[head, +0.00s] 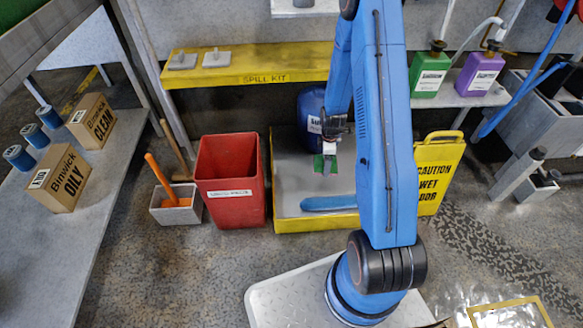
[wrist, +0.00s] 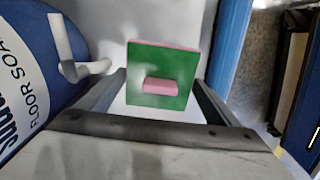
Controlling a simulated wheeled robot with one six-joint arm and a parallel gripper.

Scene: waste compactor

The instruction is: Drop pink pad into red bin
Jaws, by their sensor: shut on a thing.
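The pink pad (wrist: 160,86) fills the middle of the wrist view. It shows a green square face with a pink block on it and a pink edge at the top. My gripper (head: 327,160) is shut on it, with a finger at each side. In the head view only a small green part of the pad (head: 329,148) shows by the fingers, above the yellow-edged grey tray. The red bin (head: 228,172) stands on the floor left of the tray and of my gripper. Its top is open, and its floor is partly hidden.
A blue floor soap container (wrist: 25,75) stands close left of my gripper in the wrist view. A grey box with an orange-handled tool (head: 176,207) is left of the bin. The yellow spill kit shelf (head: 250,75) is behind. A yellow caution sign (head: 436,172) stands right.

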